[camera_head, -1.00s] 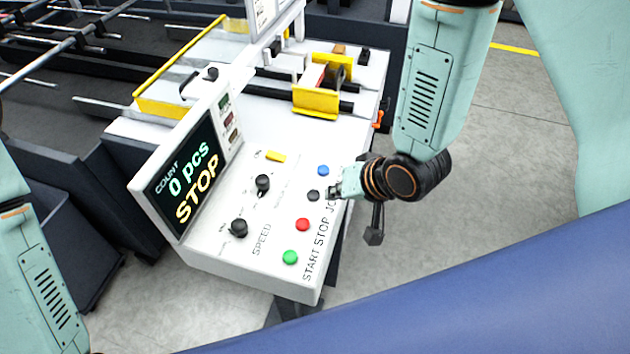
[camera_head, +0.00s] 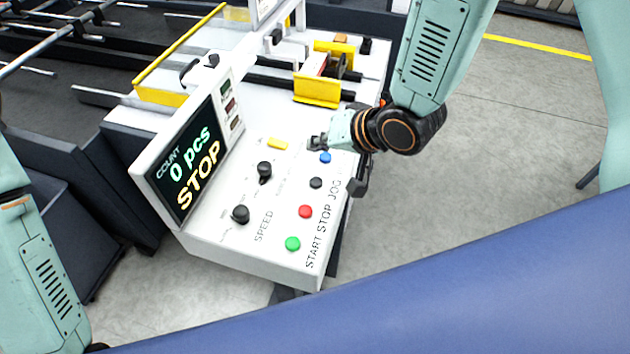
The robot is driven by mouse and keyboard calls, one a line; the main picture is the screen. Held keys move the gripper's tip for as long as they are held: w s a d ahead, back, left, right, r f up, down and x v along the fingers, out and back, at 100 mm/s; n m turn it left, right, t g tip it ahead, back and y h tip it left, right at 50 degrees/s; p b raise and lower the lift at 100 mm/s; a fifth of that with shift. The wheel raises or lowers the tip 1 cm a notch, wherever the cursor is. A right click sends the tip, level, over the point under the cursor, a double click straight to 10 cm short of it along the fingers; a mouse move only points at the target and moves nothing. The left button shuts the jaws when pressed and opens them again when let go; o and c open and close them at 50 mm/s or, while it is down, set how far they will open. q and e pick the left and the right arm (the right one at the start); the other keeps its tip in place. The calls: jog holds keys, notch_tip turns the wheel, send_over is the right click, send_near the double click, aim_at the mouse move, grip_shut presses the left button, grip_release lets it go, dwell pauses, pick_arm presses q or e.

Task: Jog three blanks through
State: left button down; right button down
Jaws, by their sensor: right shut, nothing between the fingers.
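The control panel (camera_head: 215,248) is a white sloped box with a screen (camera_head: 187,160) that reads COUNT 0 pcs and STOP. Along its right side are a green button (camera_head: 293,244), a red button (camera_head: 305,211), a black button (camera_head: 316,183) and a blue button (camera_head: 325,157), beside the words START STOP JOG. My right gripper (camera_head: 316,143) is shut and empty, just above and beyond the blue button. I cannot tell whether it touches the panel. My left arm shows at the lower left, but its gripper is out of view. I make out no blanks.
Two black knobs (camera_head: 240,214) and a yellow piece (camera_head: 277,144) sit on the panel. A yellow bracket (camera_head: 317,90) stands behind my right gripper. Dark machine rails (camera_head: 60,40) fill the upper left. Grey floor (camera_head: 500,130) is open at the right.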

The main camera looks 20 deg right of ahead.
jog(key=b, duration=0.6)
send_over(319, 183)
notch_tip(319, 183, down, 7)
jog(key=shift+a+r, duration=0.1)
jog(key=shift+f+b, duration=0.55)
jog(key=shift+f, duration=0.05)
jog(key=shift+d+f, duration=0.1)
jog(key=shift+d, duration=0.1)
jog(key=shift+a, duration=0.15)
jog(key=shift+f, duration=0.1)
jog(key=shift+f, duration=0.25)
